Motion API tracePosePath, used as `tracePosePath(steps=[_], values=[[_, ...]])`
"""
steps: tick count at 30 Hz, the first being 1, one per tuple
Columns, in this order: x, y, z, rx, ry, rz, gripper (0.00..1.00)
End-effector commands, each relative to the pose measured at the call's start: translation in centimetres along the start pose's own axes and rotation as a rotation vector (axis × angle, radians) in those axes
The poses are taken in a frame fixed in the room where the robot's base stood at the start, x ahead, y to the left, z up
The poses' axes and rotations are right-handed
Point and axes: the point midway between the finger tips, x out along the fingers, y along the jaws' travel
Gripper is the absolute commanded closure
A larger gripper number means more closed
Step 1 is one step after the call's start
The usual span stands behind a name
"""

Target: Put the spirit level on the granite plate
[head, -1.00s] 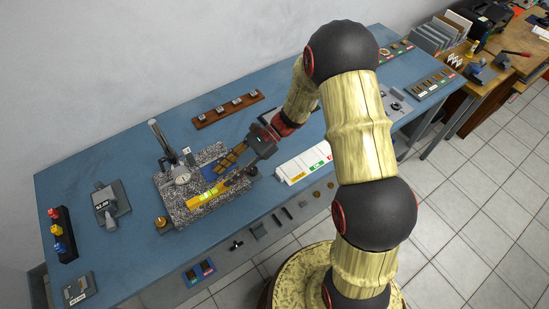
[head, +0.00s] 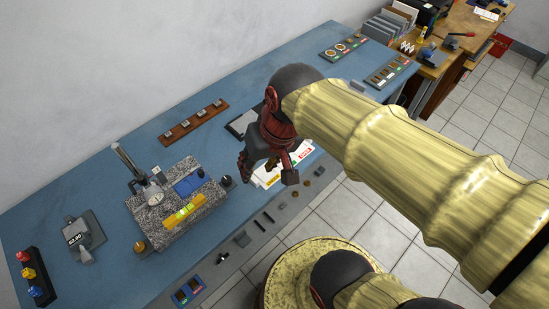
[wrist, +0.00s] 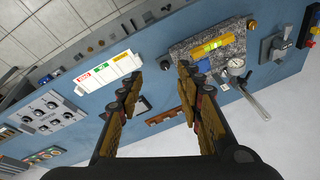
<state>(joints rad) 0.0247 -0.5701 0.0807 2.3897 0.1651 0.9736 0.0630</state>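The yellow spirit level (head: 184,211) with a bright green vial lies on the speckled granite plate (head: 154,204), along its front edge. Both also show in the wrist view, the level (wrist: 212,46) on the plate (wrist: 233,31) at upper right. My gripper (head: 268,172) is to the right of the plate, above the white labelled box, apart from the level. In the wrist view my gripper (wrist: 155,90) has its two fingers spread wide with nothing between them.
A dial gauge stand (head: 132,165) rises at the plate's back left. A blue item (head: 187,185) lies on the plate. The white labelled box (head: 303,152) is under my gripper. A wooden rack (head: 195,122) stands behind. Small parts line the bench's front edge.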

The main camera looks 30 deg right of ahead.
Motion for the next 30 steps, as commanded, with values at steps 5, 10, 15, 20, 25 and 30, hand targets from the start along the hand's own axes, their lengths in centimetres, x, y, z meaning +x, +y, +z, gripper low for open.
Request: tracePosePath(steps=[5,10,15,20,25,30], values=[[-2.9,1.9,0.7,-0.141,0.165,0.076,0.64],[-3.9,2.6,0.8,-0.192,0.224,0.109,0.64],[-4.0,2.7,0.8,-0.196,0.226,0.111,0.64],[-3.6,2.7,0.9,-0.195,0.226,0.111,0.64],[-3.6,2.7,0.9,-0.194,0.225,0.11,0.64],[-3.6,2.7,0.9,-0.194,0.225,0.11,0.64]])
